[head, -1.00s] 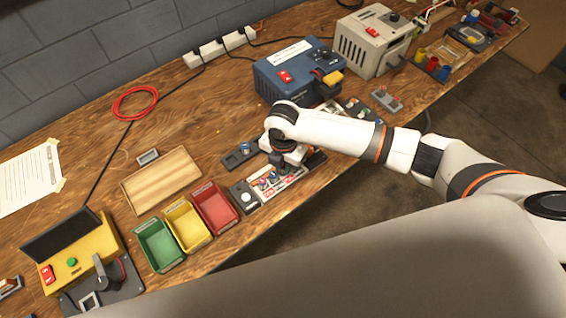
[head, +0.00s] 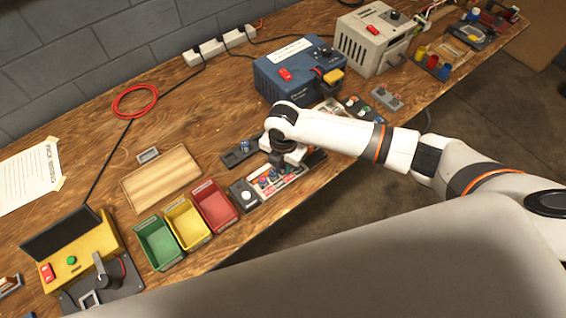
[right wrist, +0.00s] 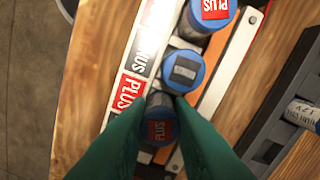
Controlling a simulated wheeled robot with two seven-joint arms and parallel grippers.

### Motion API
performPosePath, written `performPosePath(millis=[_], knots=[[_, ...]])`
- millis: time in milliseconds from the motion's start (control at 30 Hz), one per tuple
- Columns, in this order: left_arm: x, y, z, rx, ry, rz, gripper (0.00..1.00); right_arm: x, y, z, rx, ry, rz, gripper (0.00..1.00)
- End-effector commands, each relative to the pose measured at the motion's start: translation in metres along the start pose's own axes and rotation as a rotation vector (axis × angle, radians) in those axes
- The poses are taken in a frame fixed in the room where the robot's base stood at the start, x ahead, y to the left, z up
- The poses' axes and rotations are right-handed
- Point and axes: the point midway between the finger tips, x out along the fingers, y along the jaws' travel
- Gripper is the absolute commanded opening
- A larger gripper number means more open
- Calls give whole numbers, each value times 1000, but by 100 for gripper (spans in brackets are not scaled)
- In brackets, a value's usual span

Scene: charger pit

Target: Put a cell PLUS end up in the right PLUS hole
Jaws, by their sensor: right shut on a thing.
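My right gripper (right wrist: 162,108) has green fingers closed on a cell (right wrist: 160,122), which stands about upright with its red PLUS label up, in shadow. The cell is in line with the red PLUS label (right wrist: 127,92) of the charger strip. The fingers hide its lower part, so I cannot tell how deep it sits. Beside it, a blue cell (right wrist: 183,70) stands with a grey bar mark up, at the MINUS label. Beyond that, another blue cell (right wrist: 213,10) shows PLUS up. In the head view the charger (head: 247,196) is partly under my right gripper (head: 287,158). My left gripper is not in view.
A dark tray (right wrist: 272,128) with a cell (right wrist: 302,114) lies beside the charger. Red (head: 215,204), yellow (head: 187,224) and green (head: 157,243) bins stand to its left. A blue machine (head: 293,72) stands behind. Bare wood lies around the wooden board (head: 160,180).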

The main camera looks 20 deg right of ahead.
Motion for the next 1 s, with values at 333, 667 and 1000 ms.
performPosePath(millis=[333, 667, 1000], knots=[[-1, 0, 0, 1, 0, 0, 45, 1, 0, 0, 0, 0, 0, 41], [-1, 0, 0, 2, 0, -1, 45, 1, 0, 0, 0, 0, 0, 45], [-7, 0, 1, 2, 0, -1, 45, -5, 0, 0, 0, 0, 0, 45]])
